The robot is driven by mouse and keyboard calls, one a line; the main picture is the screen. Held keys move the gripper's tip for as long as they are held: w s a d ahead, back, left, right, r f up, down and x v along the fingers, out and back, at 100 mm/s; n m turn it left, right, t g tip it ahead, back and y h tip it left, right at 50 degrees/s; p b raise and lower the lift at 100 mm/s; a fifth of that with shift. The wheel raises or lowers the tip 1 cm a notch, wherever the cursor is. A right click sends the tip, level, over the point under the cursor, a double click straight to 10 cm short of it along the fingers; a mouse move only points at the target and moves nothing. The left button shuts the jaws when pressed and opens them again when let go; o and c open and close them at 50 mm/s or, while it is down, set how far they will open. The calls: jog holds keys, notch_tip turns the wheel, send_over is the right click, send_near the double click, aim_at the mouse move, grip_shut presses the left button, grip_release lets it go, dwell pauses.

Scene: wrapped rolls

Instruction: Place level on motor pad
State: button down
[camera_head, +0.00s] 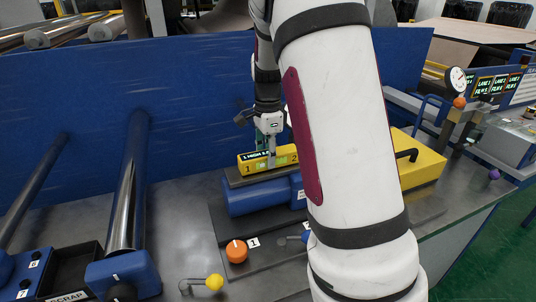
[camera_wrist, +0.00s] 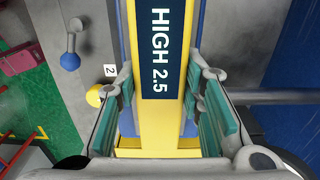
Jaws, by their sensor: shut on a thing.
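The yellow level (camera_head: 249,168), with a dark label reading "HIGH 2.5" in the wrist view (camera_wrist: 146,118), lies lengthwise over the blue motor (camera_head: 255,197). A dark flat pad (camera_head: 233,182) shows on top of the motor, just under the level. Whether the level touches the pad or hovers slightly above it, I cannot tell. My gripper (camera_head: 269,150) comes down from above and is shut on the level. In the wrist view my gripper (camera_wrist: 160,82) has teal-padded fingers on both sides of the level.
An orange knob (camera_head: 236,251) and a yellow knob (camera_head: 214,282) stand in front of the motor. A yellow block with a black handle (camera_head: 420,167) is at right. A blue panel (camera_head: 180,90) rises behind. Shiny rollers (camera_head: 126,190) lie at left.

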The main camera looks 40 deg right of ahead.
jog(key=shift+f, duration=0.15)
jog(key=c, duration=1.1)
grip_release()
notch_tip(320, 180, up, 12)
jog(key=f, duration=0.1)
jog(key=s+a+r+n+t, duration=0.1)
jog(key=s+a+r+n, duration=0.3)
jog(key=s+a+n, duration=0.15)
jog(key=s+a+f+n+t, duration=0.1)
jog(key=s+a+n, duration=0.3)
jog(key=s+n, duration=0.1)
jog(key=s+a+n+t, duration=0.1)
jog(key=s+a+n, duration=0.4)
jog(key=s, duration=0.1)
jog(key=s+a+f+n+t+b, duration=0.1)
jog(key=s+a+n+t, duration=0.1)
jog(key=s+a+n, duration=0.3)
jog(key=shift+s+a+f+n, duration=0.1)
jog(key=shift+s+f+n, duration=0.1)
jog(key=shift+s, duration=0.2)
jog(key=shift+s+f+n, duration=0.1)
jog(key=shift+s+n, duration=0.05)
jog(key=shift+s, duration=0.25)
